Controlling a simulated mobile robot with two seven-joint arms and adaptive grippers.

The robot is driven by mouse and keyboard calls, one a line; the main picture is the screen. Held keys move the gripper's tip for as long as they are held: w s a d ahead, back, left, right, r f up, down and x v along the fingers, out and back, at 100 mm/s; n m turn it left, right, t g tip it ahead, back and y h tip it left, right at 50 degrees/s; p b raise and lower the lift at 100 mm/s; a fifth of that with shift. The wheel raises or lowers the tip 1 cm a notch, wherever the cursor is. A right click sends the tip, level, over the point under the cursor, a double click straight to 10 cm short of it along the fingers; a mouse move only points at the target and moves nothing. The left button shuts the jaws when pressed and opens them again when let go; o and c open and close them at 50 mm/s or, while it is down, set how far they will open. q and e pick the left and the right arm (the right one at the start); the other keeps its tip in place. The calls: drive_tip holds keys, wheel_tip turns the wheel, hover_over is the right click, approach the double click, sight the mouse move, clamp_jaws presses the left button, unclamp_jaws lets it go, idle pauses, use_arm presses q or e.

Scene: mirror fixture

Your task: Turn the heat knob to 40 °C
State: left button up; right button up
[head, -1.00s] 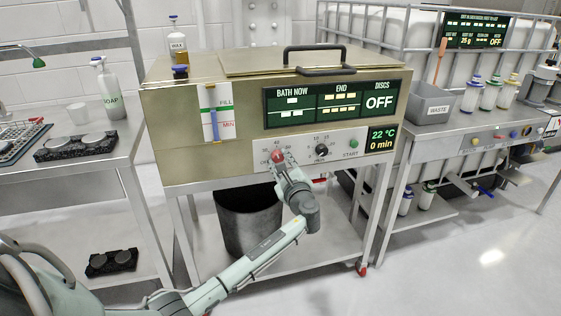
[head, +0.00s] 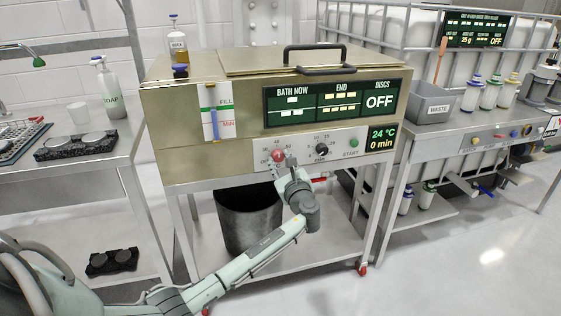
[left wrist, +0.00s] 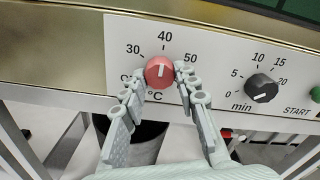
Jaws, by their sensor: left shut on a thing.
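The red heat knob (left wrist: 159,72) sits on the white dial panel between the marks 30, 40 and 50, with °C below it. Its white pointer line points up, towards the 40. It also shows in the head view (head: 279,156). My left gripper (left wrist: 163,77) has a finger on each side of the knob and is shut on it; it also shows in the head view (head: 287,166). The bath display (head: 381,139) reads 24 °C and 0 min. My right gripper is not in view.
The black minute knob (left wrist: 261,88) is just right of my gripper, with the green start button (head: 354,144) beyond it. A dark bin (head: 248,215) stands under the machine. Side tables flank it.

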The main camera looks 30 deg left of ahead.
use_arm(q)
drive_tip(key=shift+f, duration=0.1)
drive_tip(key=o, duration=1.2)
drive_tip(key=shift+c, duration=0.2)
drive_tip(key=v, duration=1.2)
